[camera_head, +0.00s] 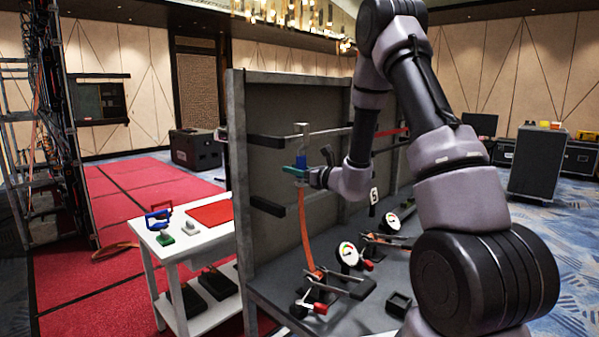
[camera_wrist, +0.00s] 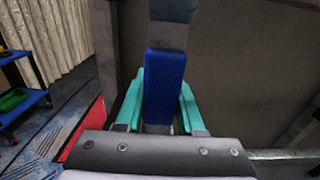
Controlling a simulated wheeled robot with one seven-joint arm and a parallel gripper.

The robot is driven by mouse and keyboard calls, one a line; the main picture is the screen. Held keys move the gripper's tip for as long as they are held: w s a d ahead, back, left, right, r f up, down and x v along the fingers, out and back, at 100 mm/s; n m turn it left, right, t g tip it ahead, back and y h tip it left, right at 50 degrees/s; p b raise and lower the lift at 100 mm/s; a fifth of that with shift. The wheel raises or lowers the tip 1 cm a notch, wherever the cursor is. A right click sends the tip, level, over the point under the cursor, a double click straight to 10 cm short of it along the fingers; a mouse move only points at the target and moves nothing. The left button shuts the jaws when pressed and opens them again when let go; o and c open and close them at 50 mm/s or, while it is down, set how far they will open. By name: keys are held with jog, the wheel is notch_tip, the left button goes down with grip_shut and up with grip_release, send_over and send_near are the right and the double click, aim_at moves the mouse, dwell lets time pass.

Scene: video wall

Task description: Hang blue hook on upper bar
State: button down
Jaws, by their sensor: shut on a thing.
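The blue hook (camera_head: 301,158) is upright in my gripper (camera_head: 300,169), with its grey upper part rising above the fingers. In the wrist view the blue hook (camera_wrist: 164,85) stands between the teal fingers of my gripper (camera_wrist: 160,100), which are shut on it. An orange strap (camera_head: 305,230) hangs below it. The upper bar (camera_head: 275,140) runs out from a black mount on the grey panel. The hook's grey top overlaps the bar in the head view; I cannot tell whether it is on the bar, touching it or in front of it.
A lower black bracket (camera_head: 267,206) sticks out from the panel (camera_head: 262,235). Gauges (camera_head: 348,253) and red-handled clamps stand on the grey shelf below. A white table (camera_head: 195,236) with a red mat and colored handles stands at the left.

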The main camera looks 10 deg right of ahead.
jog(key=shift+w+a+f, duration=0.25)
jog(key=shift+w+f, duration=0.05)
jog(key=shift+f, duration=0.35)
jog(key=shift+w+a+f, duration=0.25)
jog(key=shift+w+f, duration=0.05)
jog(key=shift+f, duration=0.3)
jog(key=shift+c, duration=2.2)
grip_release()
jog(key=shift+s+d, duration=0.1)
